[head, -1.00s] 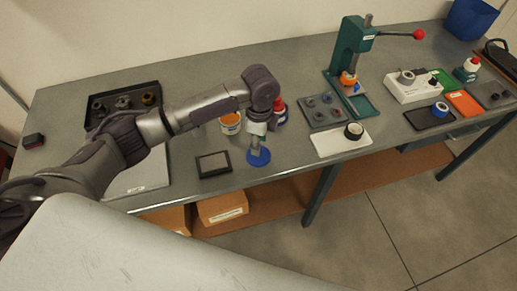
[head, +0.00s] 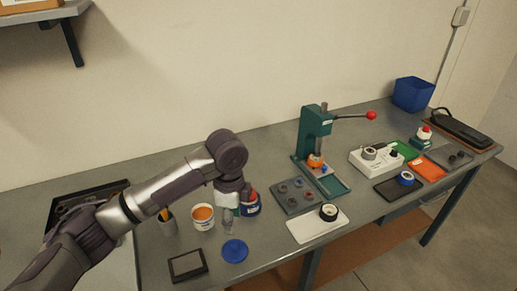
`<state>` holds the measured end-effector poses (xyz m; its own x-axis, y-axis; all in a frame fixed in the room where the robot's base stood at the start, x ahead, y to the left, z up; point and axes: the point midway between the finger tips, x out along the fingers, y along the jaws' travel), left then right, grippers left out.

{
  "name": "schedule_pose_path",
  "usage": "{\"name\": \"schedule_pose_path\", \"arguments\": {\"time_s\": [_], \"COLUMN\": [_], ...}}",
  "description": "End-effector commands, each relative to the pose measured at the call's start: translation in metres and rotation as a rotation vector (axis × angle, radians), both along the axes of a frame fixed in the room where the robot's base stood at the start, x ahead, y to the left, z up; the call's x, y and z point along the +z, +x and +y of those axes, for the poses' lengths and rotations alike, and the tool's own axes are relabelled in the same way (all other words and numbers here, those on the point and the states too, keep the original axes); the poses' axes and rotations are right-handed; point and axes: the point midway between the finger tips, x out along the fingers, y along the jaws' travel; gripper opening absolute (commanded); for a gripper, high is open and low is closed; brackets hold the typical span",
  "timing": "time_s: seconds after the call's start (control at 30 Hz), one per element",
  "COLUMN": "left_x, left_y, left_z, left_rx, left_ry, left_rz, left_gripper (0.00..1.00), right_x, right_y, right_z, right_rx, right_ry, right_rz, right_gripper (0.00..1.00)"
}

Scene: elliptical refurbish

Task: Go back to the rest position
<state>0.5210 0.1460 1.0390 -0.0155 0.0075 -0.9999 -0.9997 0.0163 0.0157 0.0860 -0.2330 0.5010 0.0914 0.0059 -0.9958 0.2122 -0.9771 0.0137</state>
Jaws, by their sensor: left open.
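My left arm comes in from the left over the workbench. Its gripper (head: 228,226) points down, open, above the bench just behind a round blue disc (head: 235,251). The fingertips are small here and I see nothing held between them. An open tub with orange contents (head: 203,216) stands just left of the gripper. A blue and red container (head: 250,204) stands just right of it, partly hidden by my wrist. My right gripper is not in view.
A green press (head: 313,135) with a red-knobbed lever stands at the back. A grey parts tray (head: 299,203), a white board (head: 309,231) and a white device (head: 364,166) lie rightward. A dark tray (head: 119,186) is partly behind my arm. A wall shelf (head: 35,16) hangs upper left.

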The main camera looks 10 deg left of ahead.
Motion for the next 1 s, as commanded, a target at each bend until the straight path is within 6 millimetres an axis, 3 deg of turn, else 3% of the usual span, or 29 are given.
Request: {"name": "schedule_pose_path", "arguments": {"time_s": [0.17,0.4,0.5,0.7,1.0], "left_x": [-0.016,-0.073,-0.088,-0.106,-0.115], "left_y": [-0.013,-0.078,-0.108,-0.158,-0.209], "left_z": [-0.013,-0.063,-0.071,-0.047,0.006], "left_rx": [0.014,0.227,0.398,0.792,1.153], "left_ry": [-0.030,-0.216,-0.298,-0.371,-0.328], "left_rz": [-0.004,-0.051,-0.074,-0.121,-0.185], "left_gripper": [0.45,0.45,0.45,0.45,0.45], "right_x": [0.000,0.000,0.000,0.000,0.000], "right_y": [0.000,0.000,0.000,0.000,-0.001], "right_z": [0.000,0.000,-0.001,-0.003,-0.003], "right_rx": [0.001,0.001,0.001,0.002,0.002], "right_ry": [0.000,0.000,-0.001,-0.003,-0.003], "right_rz": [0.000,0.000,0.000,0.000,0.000], "right_gripper": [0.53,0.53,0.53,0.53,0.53]}}
